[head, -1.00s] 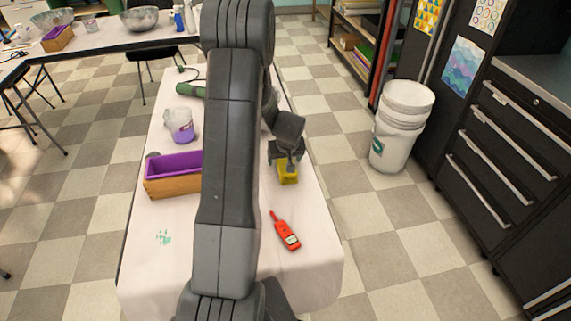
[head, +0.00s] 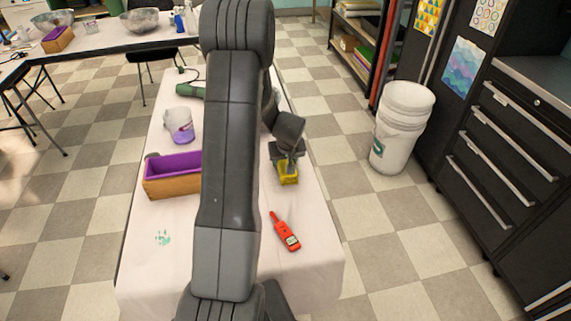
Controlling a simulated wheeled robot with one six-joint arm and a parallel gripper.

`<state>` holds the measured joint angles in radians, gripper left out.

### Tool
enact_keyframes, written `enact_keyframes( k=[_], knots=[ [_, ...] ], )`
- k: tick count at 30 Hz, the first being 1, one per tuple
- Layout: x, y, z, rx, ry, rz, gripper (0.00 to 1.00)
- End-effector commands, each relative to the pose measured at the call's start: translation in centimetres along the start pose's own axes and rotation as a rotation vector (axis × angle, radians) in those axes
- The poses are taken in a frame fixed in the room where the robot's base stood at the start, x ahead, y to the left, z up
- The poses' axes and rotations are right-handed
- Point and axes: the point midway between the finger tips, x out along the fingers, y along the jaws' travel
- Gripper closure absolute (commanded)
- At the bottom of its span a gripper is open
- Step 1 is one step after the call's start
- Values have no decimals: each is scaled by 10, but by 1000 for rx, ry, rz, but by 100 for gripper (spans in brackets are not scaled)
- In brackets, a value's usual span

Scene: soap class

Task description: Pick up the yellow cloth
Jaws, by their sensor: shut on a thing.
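The yellow cloth (head: 288,178) lies on the white-covered table (head: 190,270), right of the middle. It looks like a small folded yellow block. My gripper (head: 287,165) points down at it and is shut on the cloth. The fingers hide the cloth's far part. I cannot tell whether the cloth is clear of the table surface.
A wooden box with a purple liner (head: 170,184) and a purple-and-clear container (head: 180,124) stand to the left. White buckets (head: 400,125) stand on the floor to the right.

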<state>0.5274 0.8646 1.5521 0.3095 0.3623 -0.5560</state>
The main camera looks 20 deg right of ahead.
Motion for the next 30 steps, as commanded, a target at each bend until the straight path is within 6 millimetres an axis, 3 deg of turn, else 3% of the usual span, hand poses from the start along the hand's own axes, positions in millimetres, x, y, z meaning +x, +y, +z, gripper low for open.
enact_keyframes(
  k=[8,21,30],
  knots=[
    [-7,0,-2,0,-1,0,70],
    [-79,0,-33,-2,3,1,70],
    [-96,0,-40,0,0,0,70]
  ],
)
